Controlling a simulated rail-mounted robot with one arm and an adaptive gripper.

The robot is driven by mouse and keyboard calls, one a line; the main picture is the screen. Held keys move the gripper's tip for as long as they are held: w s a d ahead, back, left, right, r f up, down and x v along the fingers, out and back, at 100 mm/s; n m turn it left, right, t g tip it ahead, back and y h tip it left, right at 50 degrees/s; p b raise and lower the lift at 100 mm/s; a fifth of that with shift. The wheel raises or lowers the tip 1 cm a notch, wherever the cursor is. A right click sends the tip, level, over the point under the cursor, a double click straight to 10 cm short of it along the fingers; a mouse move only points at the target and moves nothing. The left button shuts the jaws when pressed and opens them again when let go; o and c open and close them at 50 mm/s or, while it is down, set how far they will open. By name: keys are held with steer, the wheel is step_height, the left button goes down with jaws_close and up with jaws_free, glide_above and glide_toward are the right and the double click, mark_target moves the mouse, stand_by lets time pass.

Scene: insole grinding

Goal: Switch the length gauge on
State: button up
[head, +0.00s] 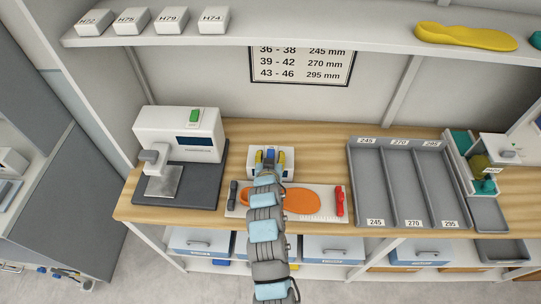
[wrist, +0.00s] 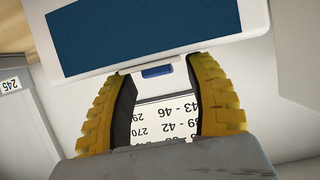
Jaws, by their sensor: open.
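The length gauge, a small white box (head: 290,156), stands at the back of the measuring board in the head view, partly hidden by my gripper (head: 270,156). In the wrist view its dark blue screen (wrist: 145,35) fills the top, with a small blue switch-like part (wrist: 157,71) at the box's edge. My gripper (wrist: 162,75) is open with nothing held, its yellow fingers on either side of that blue part. I cannot tell whether the fingers touch the gauge. The screen shows no digits.
An orange insole (head: 302,201) lies on the white measuring board (head: 322,214), with a red-handled piece (head: 339,202) at its right. A white machine (head: 180,128) with a green switch stands left. A grey three-lane tray (head: 357,190) lies right. A shelf (head: 330,35) runs above.

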stand_by(0.3)
jaws_close()
steer(key=shift+f, duration=0.1)
steer(key=shift+w+r+g+p, duration=0.1)
steer(key=shift+r+g+p, duration=0.15)
steer(key=shift+g+p, duration=0.35)
steer(key=shift+w+g, duration=0.15)
steer(key=shift+g, duration=0.55)
steer(key=shift+f+g, duration=0.1)
steer(key=shift+g, duration=0.3)
